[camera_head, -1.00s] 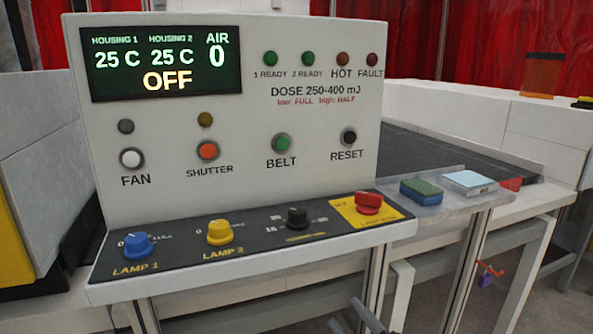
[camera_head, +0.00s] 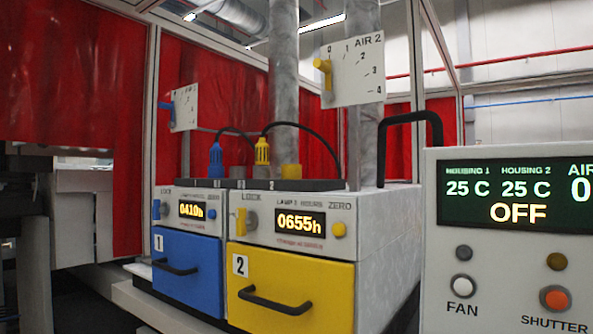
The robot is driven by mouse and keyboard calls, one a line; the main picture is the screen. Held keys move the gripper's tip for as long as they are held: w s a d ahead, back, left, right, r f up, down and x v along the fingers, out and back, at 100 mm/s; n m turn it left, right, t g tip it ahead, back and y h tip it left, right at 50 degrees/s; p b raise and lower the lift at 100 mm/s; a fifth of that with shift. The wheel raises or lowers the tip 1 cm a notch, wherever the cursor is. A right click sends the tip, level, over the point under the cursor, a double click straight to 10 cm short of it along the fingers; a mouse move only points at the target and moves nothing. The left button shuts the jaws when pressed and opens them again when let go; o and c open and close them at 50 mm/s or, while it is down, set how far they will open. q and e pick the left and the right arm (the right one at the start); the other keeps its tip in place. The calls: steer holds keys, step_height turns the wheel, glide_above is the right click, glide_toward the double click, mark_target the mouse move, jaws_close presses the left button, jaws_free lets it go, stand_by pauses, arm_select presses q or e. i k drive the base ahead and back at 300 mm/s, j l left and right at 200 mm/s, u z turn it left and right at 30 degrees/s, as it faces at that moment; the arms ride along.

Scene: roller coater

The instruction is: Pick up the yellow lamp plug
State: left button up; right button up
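The yellow lamp plug (camera_head: 262,152) stands upright on top of the lamp housings, near the middle of the view. A black cable (camera_head: 310,128) leaves its top and arches over to the right. A similar blue plug (camera_head: 215,160) stands to its left with its own black cable. I cannot tell what the yellow plug's lower end is seated in. Neither of my grippers is in view.
The blue drawer (camera_head: 188,278) and yellow drawer (camera_head: 292,290) have black handles. A black loop handle (camera_head: 411,118) and an AIR 2 dial plate (camera_head: 353,70) stand near the plugs. The control panel (camera_head: 510,240) is at the right. Grey ducts (camera_head: 284,80) rise behind.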

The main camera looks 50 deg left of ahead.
mark_target(261, 150)
steer(key=u, duration=1.95)
